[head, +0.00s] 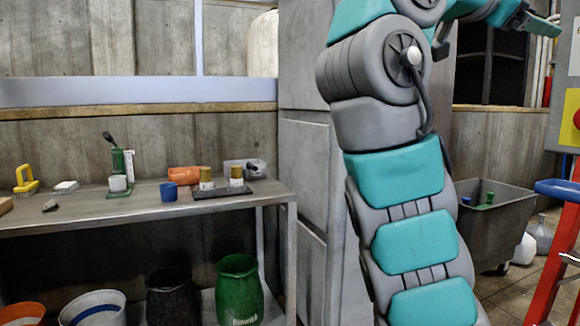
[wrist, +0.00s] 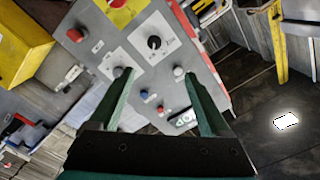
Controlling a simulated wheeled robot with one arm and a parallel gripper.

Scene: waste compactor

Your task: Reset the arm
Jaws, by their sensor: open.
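My gripper (wrist: 154,95) is open in the wrist view, its two green fingers spread apart with nothing between them. Past the fingers is a grey control panel (wrist: 112,24) with a red knob, a black knob, a blue button and other small controls. I cannot tell how far the fingertips are from it. In the head view my teal and grey arm rises on the right side, and my gripper (head: 541,22) shows at the top right corner, above and left of a yellow box with a red button (head: 563,120).
A workbench (head: 130,208) on the left holds cups, a brush and cans. Buckets, including a green one (head: 238,285), stand below it. A grey bin (head: 500,215) is at the right, with a red and blue frame (head: 560,250) nearer. Floor shows between bin and frame.

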